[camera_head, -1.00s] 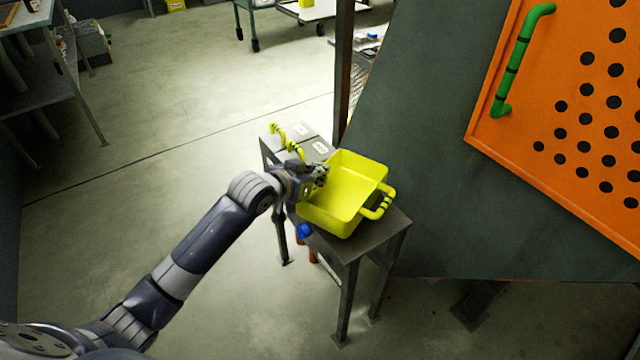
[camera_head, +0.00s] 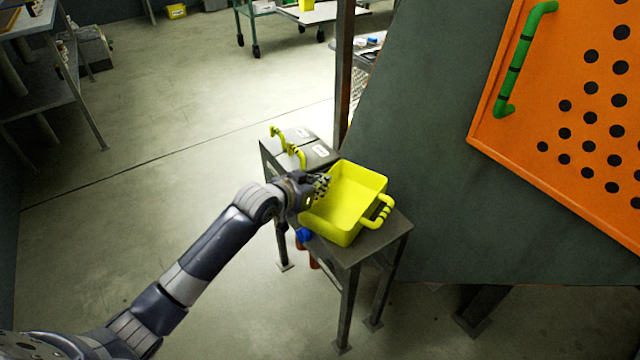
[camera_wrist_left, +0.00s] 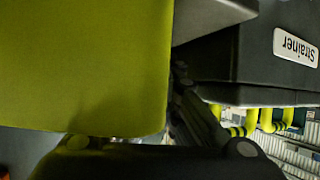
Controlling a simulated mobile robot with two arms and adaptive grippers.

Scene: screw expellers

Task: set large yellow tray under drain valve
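The large yellow tray (camera_head: 350,205) stands on the right part of a dark metal stand (camera_head: 385,240), its right handle (camera_head: 380,211) toward the slanted grey wall. My left gripper (camera_head: 319,187) is at the tray's left end, with its fingers at the rim and seemingly shut on that end. The gripper hides the tray's left handle. In the left wrist view the tray (camera_wrist_left: 85,65) fills the left side, close to the dark finger parts. I cannot make out a drain valve for certain. My right gripper is not in view.
Lidded grey boxes with yellow handles (camera_head: 278,135) fill the stand's back part; one is labelled "Strainer" (camera_wrist_left: 295,47). A blue knob-like part (camera_head: 303,236) is at the stand's left edge. An orange perforated panel (camera_head: 575,130) is at right. Floor to the left is clear.

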